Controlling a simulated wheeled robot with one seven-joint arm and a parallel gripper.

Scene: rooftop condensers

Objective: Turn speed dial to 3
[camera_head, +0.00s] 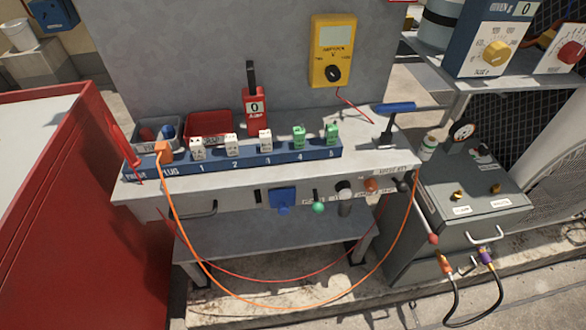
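Two dials show on panels at the upper right. The other is a red knob (571,52) on a white panel, cut off by the right edge. The lettering is too small to tell which is the speed dial, or where either pointer stands. The yellow multimeter (333,50) has a black knob too. My gripper is not in view.
A grey workbench (370,160) carries a blue numbered plug strip (215,163), a red clamp meter (255,108) and bins. A grey metal unit (450,215) with a gauge stands at right. An orange cable (240,302) hangs in front. A red cabinet (75,220) stands at left.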

